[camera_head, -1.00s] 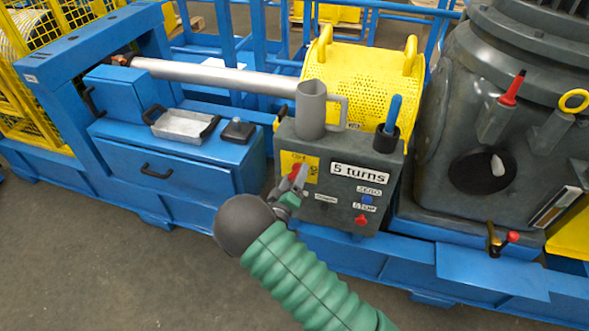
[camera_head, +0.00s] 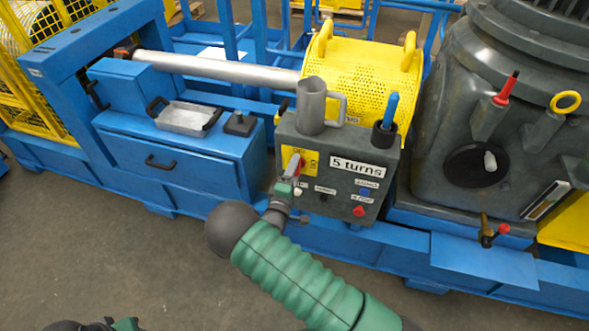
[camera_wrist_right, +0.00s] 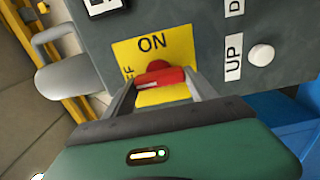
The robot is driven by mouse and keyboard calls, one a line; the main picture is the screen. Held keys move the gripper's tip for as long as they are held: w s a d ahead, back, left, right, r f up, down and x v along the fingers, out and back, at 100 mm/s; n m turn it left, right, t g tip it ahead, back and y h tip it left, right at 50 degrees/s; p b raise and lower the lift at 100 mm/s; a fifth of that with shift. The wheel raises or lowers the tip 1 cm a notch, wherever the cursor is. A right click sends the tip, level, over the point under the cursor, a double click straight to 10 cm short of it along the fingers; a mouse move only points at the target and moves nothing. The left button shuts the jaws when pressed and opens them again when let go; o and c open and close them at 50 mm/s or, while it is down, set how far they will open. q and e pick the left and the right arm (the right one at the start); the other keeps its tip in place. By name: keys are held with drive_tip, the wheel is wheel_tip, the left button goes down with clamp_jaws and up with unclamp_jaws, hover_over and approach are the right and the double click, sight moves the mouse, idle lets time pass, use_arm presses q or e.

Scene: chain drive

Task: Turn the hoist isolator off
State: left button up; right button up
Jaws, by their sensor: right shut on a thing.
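The hoist isolator is a red rotary handle (camera_wrist_right: 160,78) on a yellow plate (camera_wrist_right: 178,45) marked ON and a partly hidden OFF. In the right wrist view the handle lies crosswise, its left end near the visible "FF" letters. My right gripper (camera_wrist_right: 162,88) is shut on the handle, one finger at each side. In the head view my right gripper (camera_head: 291,168) reaches up from below to the yellow plate (camera_head: 311,158) at the left of the grey control box, and it partly covers the handle. A dark and green bit of my left arm shows at the bottom edge; its fingers cannot be made out.
The control box (camera_head: 335,185) carries a "5 turns" label, a blue button (camera_head: 364,192), a red button (camera_head: 359,210) and a white UP button (camera_wrist_right: 261,55). A grey jug (camera_head: 311,105) and a cup with a blue-handled tool (camera_head: 385,133) stand on top.

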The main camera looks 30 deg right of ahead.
drive_tip(key=shift+a+f, duration=0.15)
drive_tip(key=shift+f, duration=0.15)
drive_tip(key=o, duration=1.1)
use_arm(q)
drive_tip(key=shift+w, duration=0.1)
use_arm(e)
drive_tip(key=shift+o, duration=1.3)
drive_tip(key=shift+r, duration=0.1)
drive_tip(key=shift+r, duration=0.1)
